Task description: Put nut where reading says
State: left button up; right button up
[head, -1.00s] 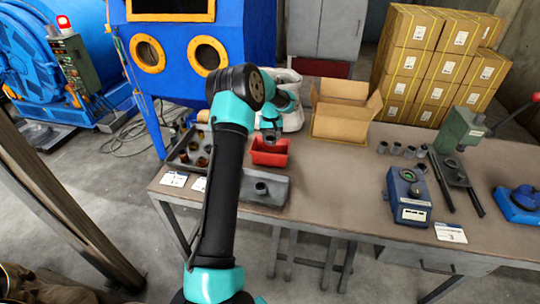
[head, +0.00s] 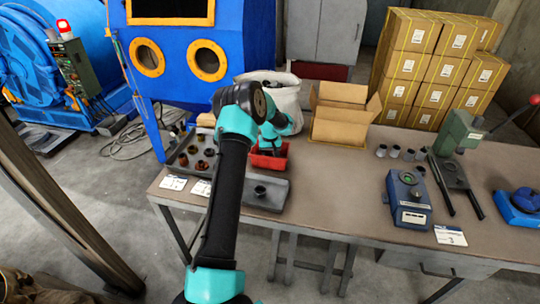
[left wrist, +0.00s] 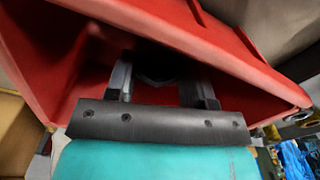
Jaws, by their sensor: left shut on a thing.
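My left gripper (head: 268,150) is lowered into the red bin (head: 268,162) on the left part of the table. In the left wrist view, the bin's red walls (left wrist: 190,30) surround the two fingers. The gripper (left wrist: 158,85) is shut on a dark round nut (left wrist: 158,74), which is mostly in shadow. The blue gauge (head: 408,198) stands at the middle right with a pale display; its reading is too small to make out. My right gripper is not in view.
A tray (head: 192,160) of several rusty and dark nuts stands left. A grey block tray (head: 264,195) holds one dark nut in front of the bin. An open cardboard box (head: 342,125), a white sack (head: 283,98) and a green press (head: 460,135) stand farther back. The table middle is clear.

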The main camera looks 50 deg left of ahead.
pick_arm(q)
jog(key=shift+f, duration=0.45)
jog(key=o, duration=1.1)
jog(key=shift+o, duration=0.2)
jog(key=shift+r, duration=0.15)
notch_tip(320, 180, up, 12)
jog(key=shift+r, duration=0.25)
